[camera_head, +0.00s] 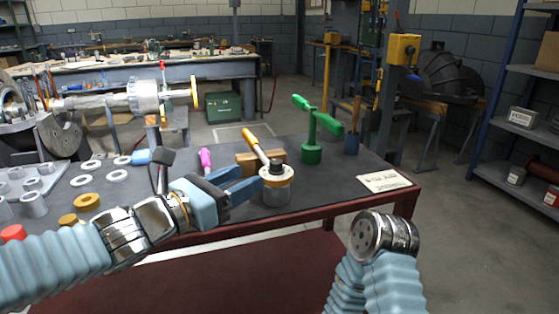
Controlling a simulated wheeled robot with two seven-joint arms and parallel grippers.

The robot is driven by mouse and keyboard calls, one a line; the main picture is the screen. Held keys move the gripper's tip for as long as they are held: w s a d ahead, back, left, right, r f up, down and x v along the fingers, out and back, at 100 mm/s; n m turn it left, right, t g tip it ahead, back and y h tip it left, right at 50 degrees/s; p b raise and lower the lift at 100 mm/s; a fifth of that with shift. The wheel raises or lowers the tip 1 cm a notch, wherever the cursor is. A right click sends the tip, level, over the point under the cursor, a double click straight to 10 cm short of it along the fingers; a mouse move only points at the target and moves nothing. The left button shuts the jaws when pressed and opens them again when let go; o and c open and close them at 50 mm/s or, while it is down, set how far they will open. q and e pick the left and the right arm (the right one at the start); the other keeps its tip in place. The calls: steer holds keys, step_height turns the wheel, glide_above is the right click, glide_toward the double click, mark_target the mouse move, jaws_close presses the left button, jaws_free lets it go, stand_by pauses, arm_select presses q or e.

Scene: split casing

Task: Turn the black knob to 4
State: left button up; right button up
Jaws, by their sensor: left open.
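A small black knob (278,162) sits on top of a short round device (277,194) with a grey body, an orange band and a pale top. The device stands on the dark workbench (330,185) near its front edge. Any numbers on it are too small to read. My left gripper (248,179) reaches in from the left with its blue fingers apart and empty. Its tips are just left of the device; whether they touch it I cannot tell. My right arm shows at the lower right, but no right gripper fingers are visible.
A yellow-handled tool (254,144) and a wooden block (247,160) lie behind the device. A green stand (311,140), a cup of tools (352,143) and a paper sheet (384,182) are to the right. Rings and metal parts crowd the left.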

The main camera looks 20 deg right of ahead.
mark_target(272, 166)
arm_select(q)
steer(key=p+x, duration=0.1)
steer(key=x, duration=0.8)
steer(key=shift+w+d, duration=0.2)
steer(key=shift+d, duration=0.15)
steer(key=c, duration=0.9)
steer(key=shift+f+t+b, duration=0.3)
steer(key=shift+b, duration=0.95)
steer(key=shift+c, duration=0.2)
steer(key=shift+n+b, duration=0.3)
steer(key=shift+b, duration=0.05)
steer(key=shift+r, duration=0.25)
